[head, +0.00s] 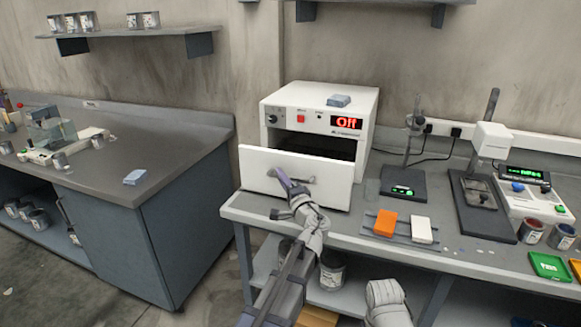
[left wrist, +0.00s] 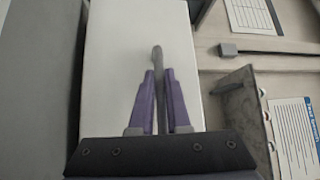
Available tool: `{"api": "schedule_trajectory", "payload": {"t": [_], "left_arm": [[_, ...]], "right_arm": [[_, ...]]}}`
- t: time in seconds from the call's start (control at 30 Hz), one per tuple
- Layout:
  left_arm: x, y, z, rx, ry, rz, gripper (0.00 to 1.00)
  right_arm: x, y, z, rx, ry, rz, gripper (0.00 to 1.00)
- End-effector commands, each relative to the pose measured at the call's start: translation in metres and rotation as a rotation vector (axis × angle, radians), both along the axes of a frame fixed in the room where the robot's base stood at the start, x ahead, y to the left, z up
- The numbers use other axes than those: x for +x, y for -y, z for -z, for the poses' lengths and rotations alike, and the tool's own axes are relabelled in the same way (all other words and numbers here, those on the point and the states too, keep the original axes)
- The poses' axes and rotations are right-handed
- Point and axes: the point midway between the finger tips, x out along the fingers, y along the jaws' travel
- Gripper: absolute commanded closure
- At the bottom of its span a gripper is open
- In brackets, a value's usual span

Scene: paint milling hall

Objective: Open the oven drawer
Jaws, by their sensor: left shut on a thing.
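The white oven (head: 362,108) stands on the grey bench, with a red "Off" on its display. Its drawer, with a plain white front (head: 335,180), stands out from the body, and a dark opening shows behind and above the front. The drawer front also fills the middle of the left wrist view (left wrist: 115,60). My left gripper (head: 289,188) is at the front, its purple fingers shut on the grey drawer handle (left wrist: 157,58). The fingers hide part of the handle.
A blue-grey block (head: 338,101) lies on top of the oven. Right of it on the bench are a stand with a black base (head: 403,186), an orange block (head: 385,224) and a white block (head: 422,230). A separate bench (head: 110,165) stands at left, across a floor gap.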

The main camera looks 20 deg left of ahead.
Motion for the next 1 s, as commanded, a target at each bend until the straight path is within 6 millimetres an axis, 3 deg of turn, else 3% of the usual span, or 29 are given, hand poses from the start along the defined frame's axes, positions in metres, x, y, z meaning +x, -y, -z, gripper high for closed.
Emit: {"api": "schedule_trajectory", "payload": {"t": [0.03, 0.1, 0.3, 0.83, 0.87, 1.0], "left_arm": [[-0.018, 0.000, 0.000, -0.001, 0.000, 0.000, 1.00], [-0.031, -0.001, 0.000, -0.001, 0.000, 0.000, 1.00], [-0.056, -0.002, 0.000, -0.001, 0.000, 0.000, 1.00], [-0.063, -0.002, 0.000, -0.001, 0.000, 0.000, 1.00], [-0.063, -0.002, 0.000, -0.001, 0.000, 0.000, 0.83], [-0.063, -0.002, 0.000, -0.001, 0.000, 0.000, 0.67]], "right_arm": [[0.000, 0.000, 0.000, 0.000, 0.000, 0.000, 0.50], [0.000, 0.000, 0.000, 0.000, 0.000, 0.000, 0.50], [0.000, 0.000, 0.000, 0.000, 0.000, 0.000, 0.50], [0.000, 0.000, 0.000, 0.000, 0.000, 0.000, 0.50], [0.000, 0.000, 0.000, 0.000, 0.000, 0.000, 0.50], [0.000, 0.000, 0.000, 0.000, 0.000, 0.000, 0.50]]}}
